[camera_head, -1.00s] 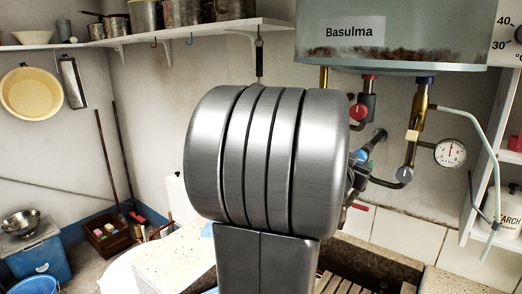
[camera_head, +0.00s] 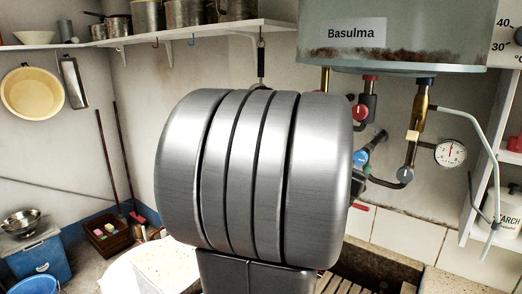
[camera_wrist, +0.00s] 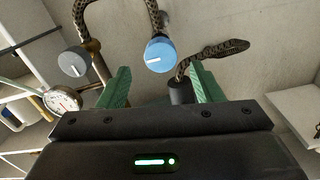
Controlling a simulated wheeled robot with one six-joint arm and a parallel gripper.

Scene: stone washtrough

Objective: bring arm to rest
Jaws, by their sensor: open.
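My gripper (camera_wrist: 158,90) shows in the wrist view with two green fingers spread apart and nothing between them. It faces a wall with a blue knob (camera_wrist: 159,53) and a grey knob (camera_wrist: 75,62), both on pipework. A dark cylindrical piece with a braided hose (camera_wrist: 215,55) shows close behind the right finger. Whether the fingers touch anything cannot be told.
A boiler marked Basulma (camera_head: 400,35) hangs upper right, with a red valve (camera_head: 359,113), pipes and a gauge (camera_head: 450,152) below it. A shelf with pots (camera_head: 145,38) runs along the wall. A stone trough (camera_head: 380,268) lies lower right, partly hidden.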

